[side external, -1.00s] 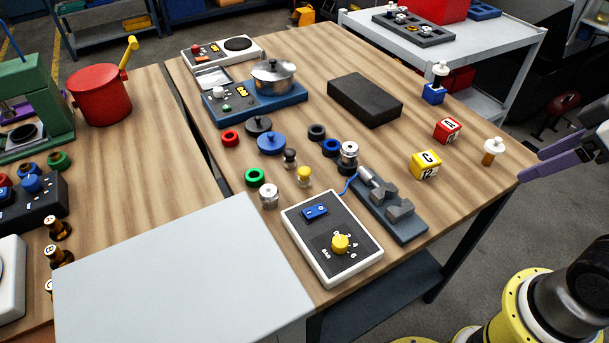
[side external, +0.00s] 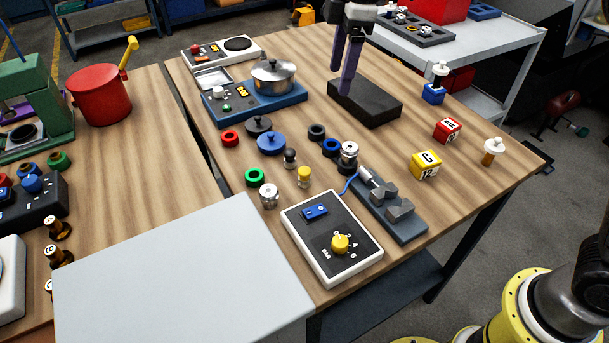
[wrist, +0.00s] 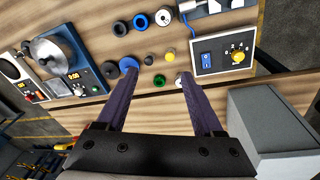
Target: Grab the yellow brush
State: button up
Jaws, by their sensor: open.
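A yellow handle-like piece (side external: 128,52) sticks up from the red pot (side external: 100,95) on the left table; I cannot tell if it is the brush. A small upright yellow piece (side external: 304,176) stands among rings and knobs on the middle table, and it also shows in the wrist view (wrist: 171,54). Neither is plainly a brush. My gripper (side external: 341,80) is open, with purple fingers pointing down, and overlaps the black block in the side view. In the wrist view, the small yellow piece lies beyond and between my fingertips (wrist: 156,72). Nothing is between the fingers.
A black block (side external: 365,99), a blue cooker (side external: 290,104) with a steel pot, and a control box (side external: 331,238) with a yellow knob stand on the middle table. A grey panel (side external: 180,285) covers the near side. Bare wood lies along the table's left part.

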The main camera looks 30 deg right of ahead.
jog(key=w+a+f+g, duration=0.1)
jog(key=w+a+f, duration=0.1)
jog(key=a+f, duration=0.3)
jog(key=n, duration=0.1)
send_over(304, 169)
jog(key=shift+g+h, duration=0.3)
notch_tip(304, 169, down, 12)
jog(key=shift+a+r, duration=0.1)
jog(key=shift+r, duration=0.05)
jog(key=shift+f, duration=3.1)
grip_shut()
